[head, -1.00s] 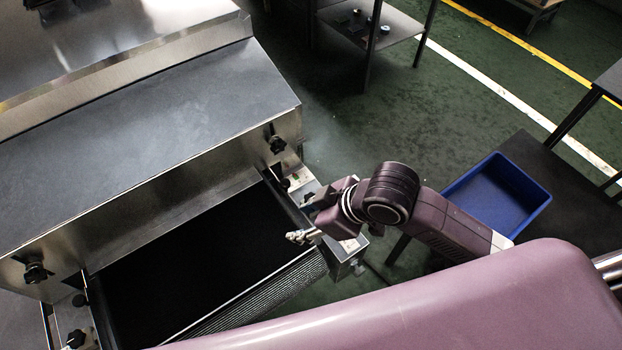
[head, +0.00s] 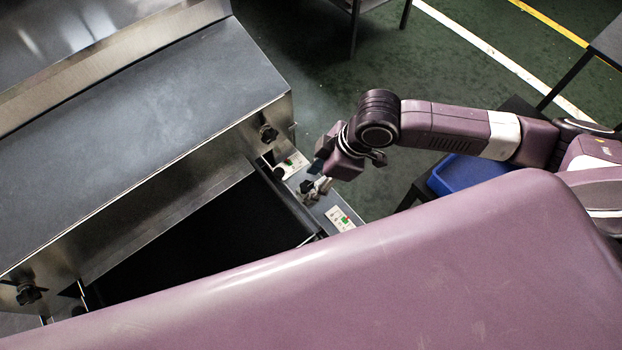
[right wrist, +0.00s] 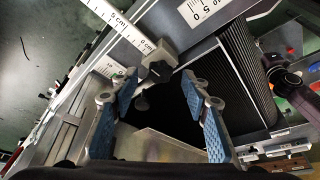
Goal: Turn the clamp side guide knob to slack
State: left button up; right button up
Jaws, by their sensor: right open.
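A dark lobed knob (head: 307,187) sits on the metal side plate (head: 322,207) at the right edge of the dryer's belt. In the right wrist view a dark knob (right wrist: 157,72) shows just beyond the fingertips, roughly midway between them, beside a white centimetre scale (right wrist: 125,25). My right gripper (right wrist: 159,88) is open, with a blue pad on each finger and nothing between the pads. In the head view my right gripper (head: 322,182) is over the side plate, close to the knob; whether it touches cannot be told. My left gripper is not in view.
Other black knobs sit on the dryer's hood front, one at the right (head: 268,133) and one at the left (head: 29,293). The dark belt (head: 190,240) lies beside the plate. A blue bin (head: 465,173) stands at the right.

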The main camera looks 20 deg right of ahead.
jog(key=shift+x, duration=0.75)
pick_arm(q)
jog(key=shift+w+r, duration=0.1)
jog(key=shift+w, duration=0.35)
pick_arm(e)
jog(key=shift+f, duration=0.1)
jog(key=c, duration=1.2)
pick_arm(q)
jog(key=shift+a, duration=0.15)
pick_arm(e)
jog(key=shift+o, duration=0.2)
jog(key=shift+w, duration=0.1)
